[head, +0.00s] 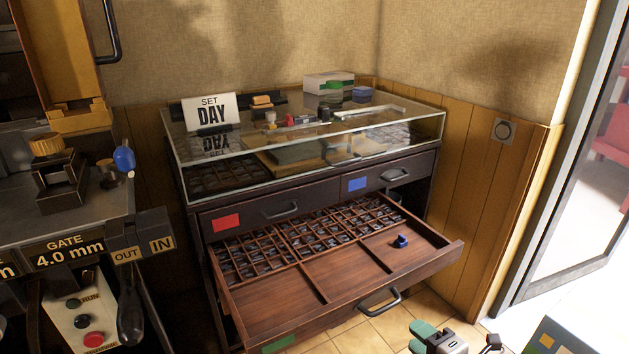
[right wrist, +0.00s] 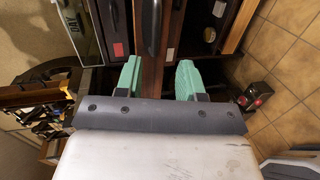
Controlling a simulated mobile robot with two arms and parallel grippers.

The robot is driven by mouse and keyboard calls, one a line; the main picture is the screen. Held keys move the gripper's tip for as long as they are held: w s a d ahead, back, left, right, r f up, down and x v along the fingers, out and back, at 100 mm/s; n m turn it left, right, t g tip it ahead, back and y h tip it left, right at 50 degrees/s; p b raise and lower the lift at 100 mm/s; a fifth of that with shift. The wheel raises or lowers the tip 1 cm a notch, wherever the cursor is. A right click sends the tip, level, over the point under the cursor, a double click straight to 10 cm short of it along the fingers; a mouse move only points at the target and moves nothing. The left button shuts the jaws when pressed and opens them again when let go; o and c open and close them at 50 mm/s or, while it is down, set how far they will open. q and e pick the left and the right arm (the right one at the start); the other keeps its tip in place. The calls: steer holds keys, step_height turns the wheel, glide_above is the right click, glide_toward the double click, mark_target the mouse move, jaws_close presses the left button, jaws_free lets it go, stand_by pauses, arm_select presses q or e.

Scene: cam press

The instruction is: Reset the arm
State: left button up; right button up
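My right gripper (head: 420,337) shows at the bottom of the head view, in front of the open drawer (head: 350,283) and below its dark handle (head: 380,300). In the right wrist view, its two green fingers (right wrist: 160,76) are spread wide, with nothing gripped between them. The brown drawer front (right wrist: 151,75) shows behind the gap. The drawer is pulled out of a dark cabinet. Its back part holds many small compartments with type pieces, and a small blue piece (head: 401,241) lies in its front right section. My left gripper is not in view.
A glass case (head: 430,128) tops the cabinet, with a "SET DAY" sign (head: 211,112) on it. A machine with a "GATE 4.0 mm" label (head: 68,253) and buttons stands at left. Tiled floor (head: 398,322) lies before the drawer. A doorway is at right.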

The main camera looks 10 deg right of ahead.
steer(key=s+f+m+g+h, duration=0.35)
steer(key=f+m, duration=0.25)
steer(key=f, duration=0.3)
steer(key=s+f+m+g+h, duration=0.2)
steer(key=s+f+m, duration=0.2)
steer(key=f+m, duration=0.4)
steer(key=s+a+f+m+g, duration=0.7)
steer(key=s+f, duration=0.4)
steer(key=s, duration=0.3)
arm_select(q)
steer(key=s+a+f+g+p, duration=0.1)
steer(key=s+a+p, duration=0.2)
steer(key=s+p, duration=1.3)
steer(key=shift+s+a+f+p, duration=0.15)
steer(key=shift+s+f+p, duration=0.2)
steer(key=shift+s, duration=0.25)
arm_select(e)
steer(key=s+d+f+n, duration=0.1)
steer(key=s, duration=0.7)
steer(key=s+d+f+g, duration=0.1)
steer(key=s, duration=0.7)
steer(key=shift+s+d+n, duration=0.3)
steer(key=shift+s+n, duration=0.1)
steer(key=shift+y, duration=0.25)
